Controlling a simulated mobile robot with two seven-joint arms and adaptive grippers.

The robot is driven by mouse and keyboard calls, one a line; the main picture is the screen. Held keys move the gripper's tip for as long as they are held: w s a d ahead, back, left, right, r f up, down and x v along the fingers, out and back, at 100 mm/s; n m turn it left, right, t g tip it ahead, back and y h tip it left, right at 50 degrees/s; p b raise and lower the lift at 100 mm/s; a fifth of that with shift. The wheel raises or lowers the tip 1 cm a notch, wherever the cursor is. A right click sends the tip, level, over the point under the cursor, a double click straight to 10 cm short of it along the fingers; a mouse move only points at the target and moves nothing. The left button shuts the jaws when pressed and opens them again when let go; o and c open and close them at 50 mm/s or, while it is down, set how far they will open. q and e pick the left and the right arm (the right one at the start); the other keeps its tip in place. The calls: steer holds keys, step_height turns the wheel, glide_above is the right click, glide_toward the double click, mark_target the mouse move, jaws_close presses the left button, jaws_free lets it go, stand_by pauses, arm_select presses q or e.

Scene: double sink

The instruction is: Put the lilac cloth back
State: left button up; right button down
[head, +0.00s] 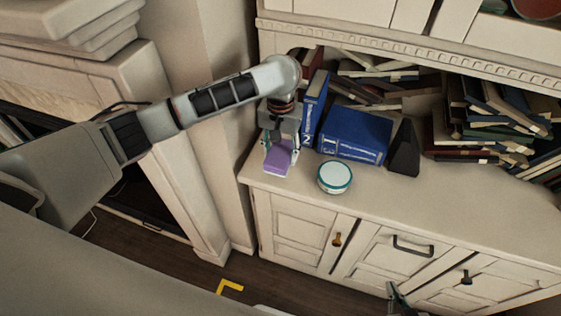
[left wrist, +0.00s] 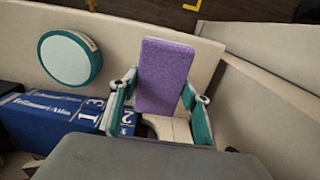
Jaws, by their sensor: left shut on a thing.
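The lilac cloth (head: 277,161) is a flat purple rectangular block at the left end of the cabinet top, in front of the upright blue book. My left gripper (head: 280,148) points down from above and is shut on it. In the left wrist view the cloth (left wrist: 164,76) sits between the two teal-lined fingers (left wrist: 158,107). I cannot tell whether its lower end touches the cabinet top. Part of my right gripper (head: 397,298) shows at the bottom edge of the head view, low in front of the cabinet; its opening is unclear.
A round white tin with a teal rim (head: 334,177) stands right of the cloth. Blue books (head: 354,135), a dark wedge-shaped object (head: 404,150) and piles of books (head: 490,115) stand behind and right. The front strip of the cabinet top (head: 440,190) is clear.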

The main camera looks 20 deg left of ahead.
mark_target(281, 152)
arm_select(q)
steer(key=shift+f, duration=2.3)
arm_select(e)
steer(key=shift+d, duration=0.25)
arm_select(q)
steer(key=o, duration=1)
arm_select(e)
steer(key=shift+a, duration=0.2)
arm_select(q)
steer(key=shift+r, duration=0.3)
step_height(281, 152, up, 12)
steer(key=shift+f, duration=0.25)
arm_select(e)
steer(key=shift+d, duration=0.1)
